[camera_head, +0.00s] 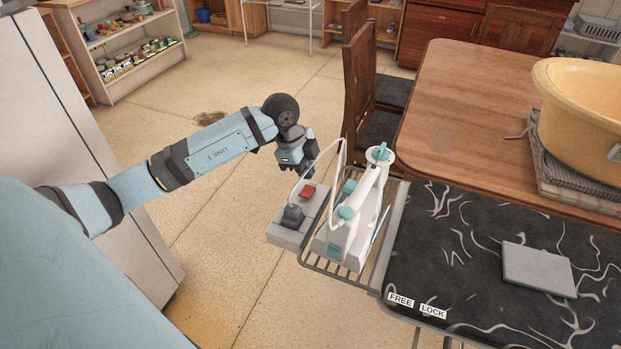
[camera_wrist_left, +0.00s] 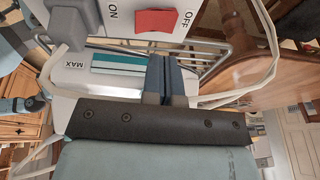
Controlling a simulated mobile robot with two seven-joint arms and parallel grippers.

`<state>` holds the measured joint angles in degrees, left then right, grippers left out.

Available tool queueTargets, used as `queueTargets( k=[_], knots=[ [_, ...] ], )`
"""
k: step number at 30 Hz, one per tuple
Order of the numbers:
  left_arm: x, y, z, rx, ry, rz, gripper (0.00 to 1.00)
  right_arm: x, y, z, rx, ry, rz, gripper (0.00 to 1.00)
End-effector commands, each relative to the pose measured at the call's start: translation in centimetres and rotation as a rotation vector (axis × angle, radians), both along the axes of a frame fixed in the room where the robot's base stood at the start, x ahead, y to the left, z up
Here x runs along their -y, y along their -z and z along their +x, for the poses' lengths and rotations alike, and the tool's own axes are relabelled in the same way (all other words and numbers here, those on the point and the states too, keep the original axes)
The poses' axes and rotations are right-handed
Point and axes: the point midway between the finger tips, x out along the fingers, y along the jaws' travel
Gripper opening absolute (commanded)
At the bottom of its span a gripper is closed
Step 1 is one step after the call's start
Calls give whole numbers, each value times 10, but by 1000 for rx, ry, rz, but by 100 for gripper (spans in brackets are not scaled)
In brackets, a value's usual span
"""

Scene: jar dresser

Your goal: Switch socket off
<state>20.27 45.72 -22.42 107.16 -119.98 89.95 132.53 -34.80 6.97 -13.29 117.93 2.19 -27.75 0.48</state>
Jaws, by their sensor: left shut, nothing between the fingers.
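The socket (camera_head: 283,236) is a grey box on the wire rack at the end of the ironing board. Its red rocker switch (camera_head: 308,192) is on the end nearest my left gripper (camera_head: 306,171). A dark plug (camera_head: 292,215) with a white cord sits in the socket. In the left wrist view the red switch (camera_wrist_left: 168,22) lies between the printed words ON and OFF; I cannot tell which side is pressed. My left gripper (camera_wrist_left: 163,58) is shut and empty, beside the switch, with contact not clear. My right gripper is not in view.
A white and teal iron (camera_head: 349,228) stands on the rack (camera_head: 330,270) right beside the socket, its cord looping up near my gripper. The black ironing board (camera_head: 450,265) and wooden table (camera_head: 455,100) with a yellow tub (camera_head: 585,110) are at right. Open floor lies left.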

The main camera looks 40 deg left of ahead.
Motion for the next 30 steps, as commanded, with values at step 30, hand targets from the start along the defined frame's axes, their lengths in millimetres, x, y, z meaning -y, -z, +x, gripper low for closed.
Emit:
queueTargets(
  k=[30],
  knots=[
    [-30,-94,6,0,0,0,0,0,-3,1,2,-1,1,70]
  ],
)
